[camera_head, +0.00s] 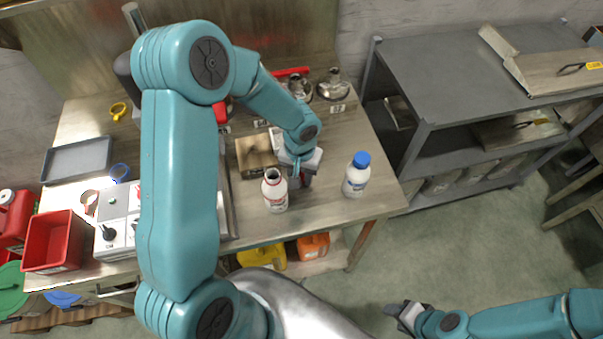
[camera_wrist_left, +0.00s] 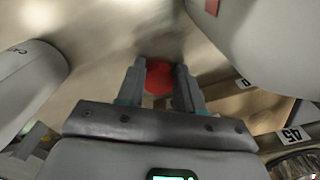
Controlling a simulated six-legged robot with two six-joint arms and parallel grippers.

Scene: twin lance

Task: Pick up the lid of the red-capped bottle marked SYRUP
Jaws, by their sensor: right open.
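An open white bottle (camera_head: 275,192) with a red ring at its neck stands near the table's front edge; I cannot read its label. My left gripper (camera_head: 303,180) is low over the table just right of it and partly hidden by its own wrist. In the left wrist view, the round red lid (camera_wrist_left: 159,78) lies between the two fingers of my left gripper (camera_wrist_left: 160,85) and fills most of the gap. I cannot tell whether the fingers press on it. My right gripper (camera_head: 405,314) is open and empty, away from the table at the lower right.
A blue-capped white bottle (camera_head: 356,175) stands right of my left gripper. Metal flasks (camera_head: 334,86) stand at the back. A red bin (camera_head: 55,242) and a grey tray (camera_head: 78,158) are at the left. A grey shelf (camera_head: 470,80) stands right of the table.

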